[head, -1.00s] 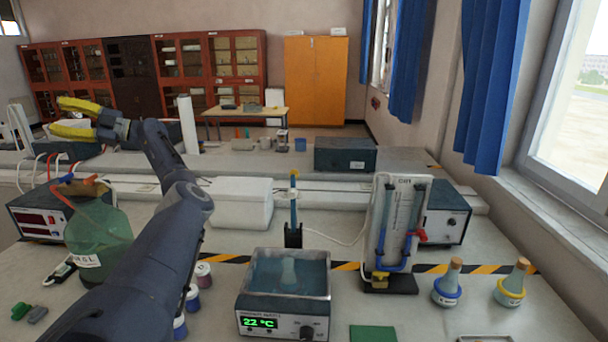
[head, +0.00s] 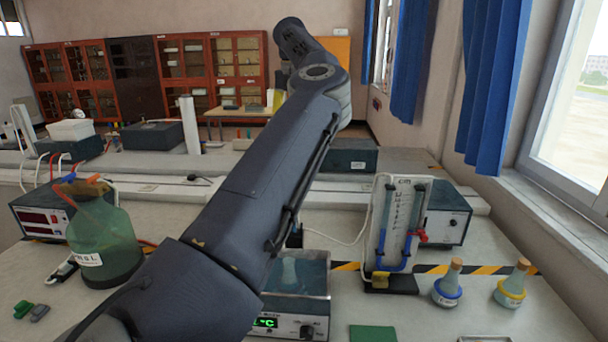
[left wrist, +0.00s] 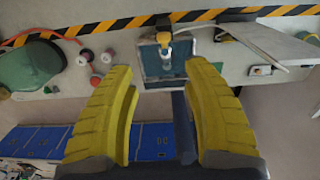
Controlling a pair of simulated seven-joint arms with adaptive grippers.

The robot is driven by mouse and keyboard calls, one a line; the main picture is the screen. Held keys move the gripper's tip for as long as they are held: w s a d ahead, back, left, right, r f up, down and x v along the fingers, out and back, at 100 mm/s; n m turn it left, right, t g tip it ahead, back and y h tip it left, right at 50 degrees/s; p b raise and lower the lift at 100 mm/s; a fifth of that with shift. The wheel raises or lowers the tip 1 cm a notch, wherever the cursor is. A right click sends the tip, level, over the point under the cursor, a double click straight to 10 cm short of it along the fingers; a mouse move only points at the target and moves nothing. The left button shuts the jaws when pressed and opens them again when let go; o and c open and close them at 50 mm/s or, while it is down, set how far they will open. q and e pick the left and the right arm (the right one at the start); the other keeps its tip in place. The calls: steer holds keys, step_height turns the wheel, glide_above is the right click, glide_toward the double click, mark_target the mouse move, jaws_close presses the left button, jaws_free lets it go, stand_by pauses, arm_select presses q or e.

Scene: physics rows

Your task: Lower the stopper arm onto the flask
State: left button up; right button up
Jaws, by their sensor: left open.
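The flask (head: 289,272) stands in the water bath (head: 318,300), just right of my left forearm in the head view. My arm hides the upright stopper arm there. In the left wrist view, its yellow and blue top (left wrist: 163,40) shows from above at the bath's (left wrist: 150,62) far edge. The flask is hard to make out there. My left gripper (left wrist: 160,72) is open and empty, its yellow fingers spread on either side of the bath. It is apart from the stopper arm, though height is hard to judge. My right gripper is not in view.
A green bottle (head: 104,245) stands left. A tube stand (head: 402,225) and two stoppered flasks, one blue-collared (head: 447,287) and one yellow-collared (head: 511,288), stand right. A green pad (head: 373,333) lies in front. Small jars (left wrist: 86,57) sit left of the bath in the wrist view.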

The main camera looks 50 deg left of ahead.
arm_select(q)
steer(key=f, duration=1.7)
steer(key=shift+w+d, duration=0.2)
steer(key=shift+c, duration=0.3)
jaws_close()
